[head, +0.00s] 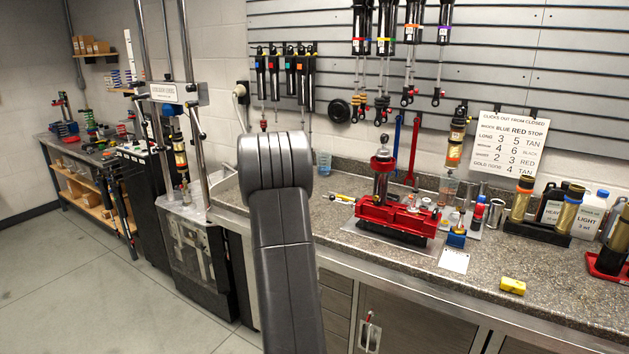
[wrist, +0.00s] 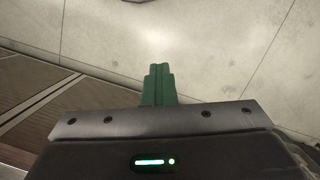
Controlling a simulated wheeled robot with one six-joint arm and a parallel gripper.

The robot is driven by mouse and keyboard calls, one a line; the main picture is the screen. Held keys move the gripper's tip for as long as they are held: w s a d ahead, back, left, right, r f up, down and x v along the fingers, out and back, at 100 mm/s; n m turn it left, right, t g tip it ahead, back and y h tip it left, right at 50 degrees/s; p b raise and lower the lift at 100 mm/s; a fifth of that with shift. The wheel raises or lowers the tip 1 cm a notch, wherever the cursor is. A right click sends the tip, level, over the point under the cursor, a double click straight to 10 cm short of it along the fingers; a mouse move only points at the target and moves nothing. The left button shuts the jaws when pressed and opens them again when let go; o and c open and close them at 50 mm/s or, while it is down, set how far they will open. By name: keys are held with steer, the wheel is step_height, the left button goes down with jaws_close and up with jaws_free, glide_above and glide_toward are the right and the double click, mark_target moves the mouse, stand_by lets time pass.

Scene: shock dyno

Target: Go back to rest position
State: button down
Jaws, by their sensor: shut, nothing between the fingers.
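My gripper (wrist: 159,70) shows in the wrist view with its green fingers together and nothing between them. It points at the pale grey floor (wrist: 200,40), with brown drawer fronts (wrist: 40,110) at the left of that view. In the head view my dark grey arm rises in the middle, in front of the bench. My gripper is hidden there.
A dyno machine (head: 190,200) stands left of my arm. The floor at lower left (head: 90,290) is clear.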

steer(key=w+d+f+n, duration=0.1)
steer(key=w+d+f, duration=0.2)
steer(key=d, duration=0.7)
step_height(320, 180, down, 2)
steer(key=shift+w+d+n, duration=0.2)
steer(key=shift+d+n, duration=0.1)
